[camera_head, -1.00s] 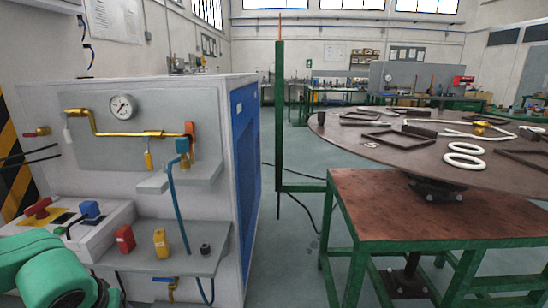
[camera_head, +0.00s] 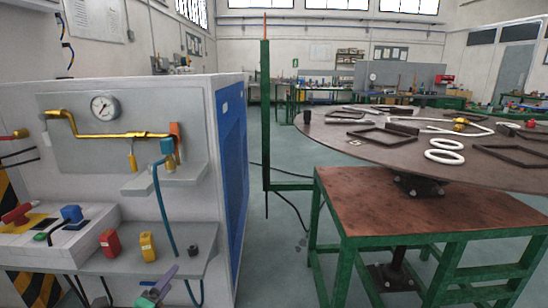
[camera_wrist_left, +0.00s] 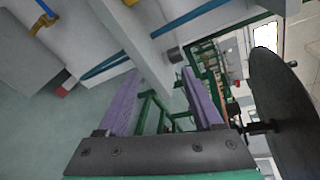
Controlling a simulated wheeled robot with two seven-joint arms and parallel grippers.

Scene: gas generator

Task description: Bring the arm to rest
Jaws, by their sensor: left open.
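My left gripper (camera_head: 158,286) shows at the bottom edge of the head view, with a purple finger and green parts in front of the generator panel's lower shelf. In the left wrist view, its two purple fingers (camera_wrist_left: 160,76) stand apart with nothing between them. The fingers look out towards green table frames and the panel's shelf edge. Most of the left arm is out of the head view. My right gripper is not in view.
The generator cabinet (camera_head: 70,160) carries a gauge (camera_head: 104,107), yellow pipe, blue hose (camera_head: 163,215), and red (camera_head: 110,243) and yellow (camera_head: 148,247) blocks on its shelf. A round table (camera_head: 360,143) with frames and rings stands right. Floor (camera_head: 262,230) between is clear except for a cable.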

